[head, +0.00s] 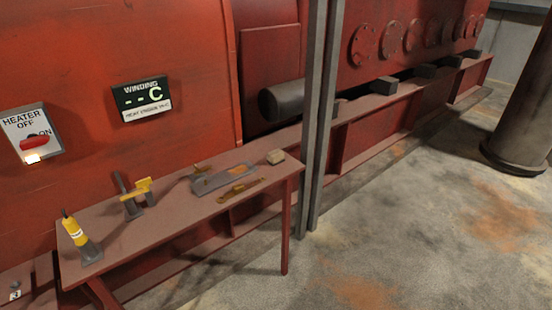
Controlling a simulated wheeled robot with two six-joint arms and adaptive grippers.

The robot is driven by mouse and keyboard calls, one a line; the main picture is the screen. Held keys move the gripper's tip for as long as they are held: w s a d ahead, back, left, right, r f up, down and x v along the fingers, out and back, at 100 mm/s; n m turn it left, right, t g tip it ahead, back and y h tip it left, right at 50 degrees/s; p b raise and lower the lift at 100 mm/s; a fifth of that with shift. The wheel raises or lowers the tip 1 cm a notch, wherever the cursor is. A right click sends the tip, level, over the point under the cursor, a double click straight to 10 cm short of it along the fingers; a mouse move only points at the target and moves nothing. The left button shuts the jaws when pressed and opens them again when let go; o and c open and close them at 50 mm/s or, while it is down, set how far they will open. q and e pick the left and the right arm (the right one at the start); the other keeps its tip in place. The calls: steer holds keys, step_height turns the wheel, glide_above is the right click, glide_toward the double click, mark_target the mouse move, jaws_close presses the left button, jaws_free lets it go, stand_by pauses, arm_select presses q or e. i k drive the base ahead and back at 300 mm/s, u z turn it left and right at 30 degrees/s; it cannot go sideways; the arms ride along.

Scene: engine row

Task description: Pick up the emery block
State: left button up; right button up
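Neither of my grippers shows in the head view.
On the table are a yellow-and-grey tool (77,236), a grey stand with a yellow piece (137,194), a grey plate (222,179) and a brass-coloured tool (240,188). A grey post (318,110) stands just right of the table. Open floor (420,220) lies to the right.

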mark_target(274, 158)
steer(key=z, duration=1.05)
steer(key=i, duration=2.75)
steer(key=u, duration=4.15)
